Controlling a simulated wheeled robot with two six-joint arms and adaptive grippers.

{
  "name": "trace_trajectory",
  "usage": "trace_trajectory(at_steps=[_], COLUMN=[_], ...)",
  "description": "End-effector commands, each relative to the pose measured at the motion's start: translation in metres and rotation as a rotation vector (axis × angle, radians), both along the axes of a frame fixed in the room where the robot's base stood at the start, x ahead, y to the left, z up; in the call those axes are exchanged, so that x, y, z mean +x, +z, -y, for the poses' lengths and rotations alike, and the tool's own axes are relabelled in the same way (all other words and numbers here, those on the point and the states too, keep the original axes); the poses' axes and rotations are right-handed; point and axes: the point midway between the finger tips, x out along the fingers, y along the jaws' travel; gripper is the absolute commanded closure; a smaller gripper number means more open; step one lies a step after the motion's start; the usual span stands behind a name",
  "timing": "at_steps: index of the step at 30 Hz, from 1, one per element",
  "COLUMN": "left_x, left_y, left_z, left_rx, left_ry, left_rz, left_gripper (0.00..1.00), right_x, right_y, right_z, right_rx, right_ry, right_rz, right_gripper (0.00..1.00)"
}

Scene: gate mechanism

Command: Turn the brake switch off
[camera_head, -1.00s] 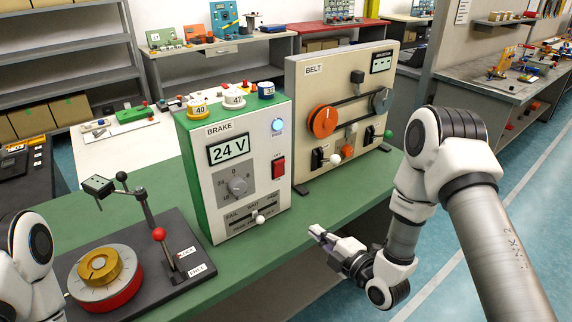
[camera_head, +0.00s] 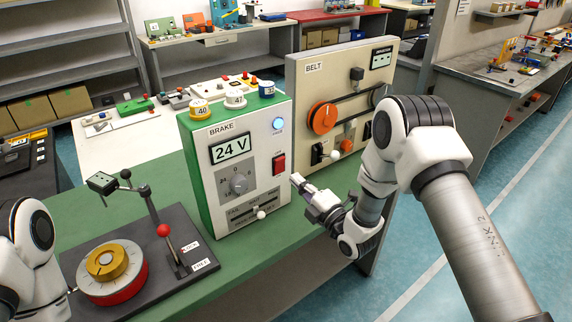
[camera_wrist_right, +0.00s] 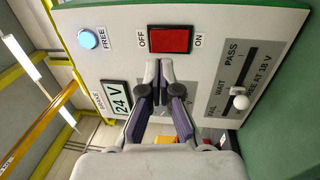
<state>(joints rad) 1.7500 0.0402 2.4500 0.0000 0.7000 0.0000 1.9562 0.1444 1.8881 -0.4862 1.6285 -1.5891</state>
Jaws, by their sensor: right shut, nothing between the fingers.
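The brake unit (camera_head: 195,195) is a box with a white front and green side, showing 24 V on its display (camera_head: 231,147). The brake switch (camera_head: 279,164) is a red rocker on the front's right side. In the right wrist view the switch (camera_wrist_right: 170,39) lies between the OFF and ON labels; its tilt is hard to tell. My right gripper (camera_head: 297,180) is shut and empty, in front of the panel and just below and right of the switch. Its fingertips (camera_wrist_right: 158,66) appear just below the switch in the wrist view, apparently apart from it. My left gripper is out of view.
A blue lamp (camera_head: 278,124) marked FREE is lit above the switch. A dial (camera_head: 239,184) and a white slider knob (camera_head: 261,214) are on the same face. The belt unit (camera_head: 310,82) stands close behind on the right. A lever stand (camera_head: 165,231) is at left.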

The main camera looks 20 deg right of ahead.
Motion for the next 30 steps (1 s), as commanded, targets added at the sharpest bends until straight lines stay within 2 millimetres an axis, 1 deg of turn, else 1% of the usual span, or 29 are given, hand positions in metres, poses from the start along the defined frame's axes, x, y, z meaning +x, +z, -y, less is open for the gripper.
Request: trace_trajectory(at_steps=[1,3,6,9,13,21,24,30], left_x=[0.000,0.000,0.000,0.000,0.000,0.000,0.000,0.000], left_y=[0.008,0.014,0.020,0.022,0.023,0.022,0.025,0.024], left_z=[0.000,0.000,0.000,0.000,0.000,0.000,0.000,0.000], left_rx=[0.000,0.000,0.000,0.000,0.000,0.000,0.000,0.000], left_ry=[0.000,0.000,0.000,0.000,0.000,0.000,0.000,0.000], left_rz=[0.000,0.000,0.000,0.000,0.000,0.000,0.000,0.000], left_gripper=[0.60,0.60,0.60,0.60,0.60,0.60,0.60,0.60], right_x=[0.010,0.023,0.038,0.048,0.052,0.052,0.056,0.056], right_y=[0.006,0.008,0.009,0.009,0.008,0.008,0.012,0.009], right_z=[-0.005,-0.009,-0.014,-0.018,-0.019,-0.019,-0.020,-0.020], right_rx=[-0.003,-0.002,0.000,-0.001,0.001,-0.001,-0.016,-0.018], right_ry=[0.003,0.002,0.001,0.000,0.000,0.000,0.000,0.000], right_rz=[0.003,0.002,0.001,0.001,0.000,-0.004,-0.043,-0.053], right_gripper=[1.00,1.00,1.00,1.00,1.00,1.00,1.00,1.00])
